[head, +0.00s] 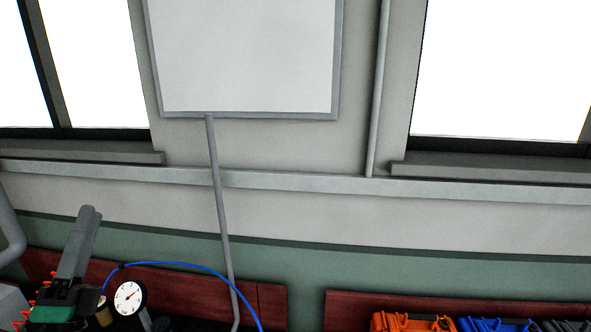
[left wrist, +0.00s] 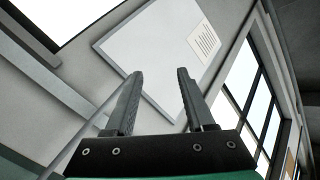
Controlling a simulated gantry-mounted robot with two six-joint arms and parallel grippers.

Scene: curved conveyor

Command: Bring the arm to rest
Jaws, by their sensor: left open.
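My left gripper (head: 89,213) is at the lower left of the head view, with its grey fingers pointing up in front of the wall. The left wrist view shows the same gripper (left wrist: 160,73) with its two dark fingers apart and nothing between them. Beyond the fingers in that view is a white board (left wrist: 150,45) on the wall. My right gripper is in neither view.
A round gauge (head: 129,298) and a blue hose (head: 190,266) are right of the left gripper. An orange bin (head: 400,322) and a blue bin (head: 490,325) show at the bottom right. The whiteboard (head: 245,55) hangs between windows. The space around the fingers looks free.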

